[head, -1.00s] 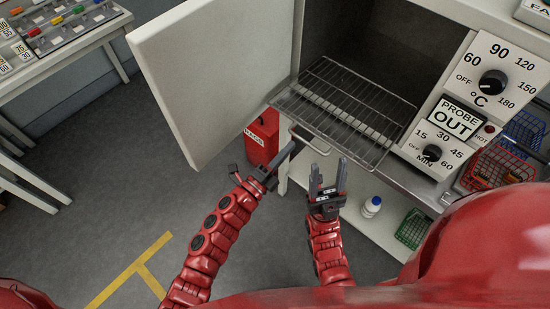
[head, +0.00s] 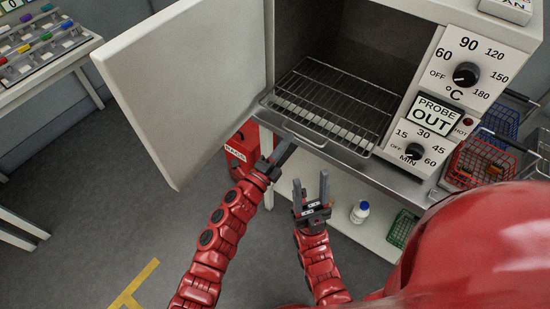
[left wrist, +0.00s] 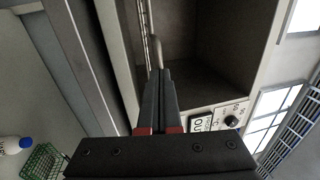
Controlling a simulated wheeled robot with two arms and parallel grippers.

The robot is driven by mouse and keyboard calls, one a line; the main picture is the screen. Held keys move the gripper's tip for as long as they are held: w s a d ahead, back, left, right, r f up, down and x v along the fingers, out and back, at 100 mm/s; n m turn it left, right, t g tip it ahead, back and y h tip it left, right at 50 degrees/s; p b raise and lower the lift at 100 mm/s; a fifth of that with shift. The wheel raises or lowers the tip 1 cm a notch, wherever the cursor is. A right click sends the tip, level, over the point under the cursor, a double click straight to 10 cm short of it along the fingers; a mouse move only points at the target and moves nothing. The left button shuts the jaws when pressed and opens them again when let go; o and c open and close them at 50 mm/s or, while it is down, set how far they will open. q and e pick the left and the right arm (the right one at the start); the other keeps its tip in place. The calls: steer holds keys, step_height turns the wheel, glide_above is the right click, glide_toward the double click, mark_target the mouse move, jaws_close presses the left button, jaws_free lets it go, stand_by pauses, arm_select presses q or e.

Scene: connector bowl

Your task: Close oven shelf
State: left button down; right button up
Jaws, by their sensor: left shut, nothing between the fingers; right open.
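The oven shelf (head: 335,95) is a wire rack lying level in the open oven, mostly inside, with its front edge and handle (head: 304,139) sticking out slightly over the lower sill. My left gripper (head: 290,143) is shut and empty, its fingertips at the left part of the handle; whether they touch is hard to tell. In the left wrist view the shut fingers (left wrist: 159,75) point at the shelf's thin edge, seen nearly end-on. My right gripper (head: 312,187) is open and empty, lower and to the right, below the oven front.
The oven door (head: 185,90) stands wide open on the left. The control panel (head: 450,90) with two dials and a "PROBE OUT" sign is on the right. Below are a red container (head: 240,150), a white bottle (head: 360,212) and a green basket (head: 403,228).

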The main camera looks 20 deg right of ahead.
mark_target(311, 113)
arm_select(q)
steer(key=f+b+x, duration=0.1)
steer(key=b+x, duration=0.1)
steer(key=x, duration=0.3)
steer(key=f+b+x, duration=0.1)
steer(key=b+x, duration=0.2)
steer(key=x, duration=0.1)
steer(key=f+b+x, duration=0.1)
steer(key=b+x, duration=0.1)
steer(key=x, duration=0.3)
steer(key=shift+w+d+f+b, duration=0.1)
steer(key=shift+w+d+b, duration=0.3)
steer(key=shift+d, duration=0.05)
steer(key=shift+w+d, duration=0.2)
steer(key=shift+d, duration=0.05)
steer(key=shift+r, duration=0.55)
